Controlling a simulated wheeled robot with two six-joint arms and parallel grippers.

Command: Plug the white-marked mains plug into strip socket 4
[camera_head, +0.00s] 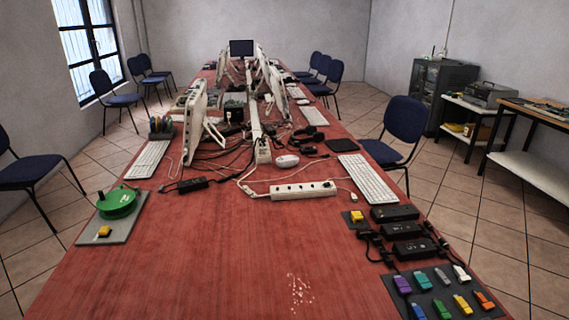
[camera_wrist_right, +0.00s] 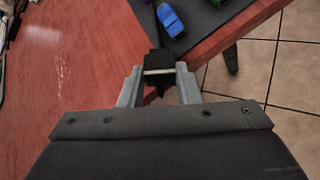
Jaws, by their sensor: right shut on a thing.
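My right gripper (camera_wrist_right: 158,82) shows in the right wrist view, shut on a black plug (camera_wrist_right: 155,61) with a pale white band across it. The plug is above the red table near its edge, beside a dark mat with a blue piece. A black cord seems to run from the plug. The white power strip (camera_head: 303,190) lies across the middle of the table in the head view. Neither gripper shows in the head view.
Black power adapters (camera_head: 400,230) and their cables lie at the right edge, by a dark mat (camera_head: 396,299) with several coloured pieces. A green reel (camera_head: 117,203) stands left.

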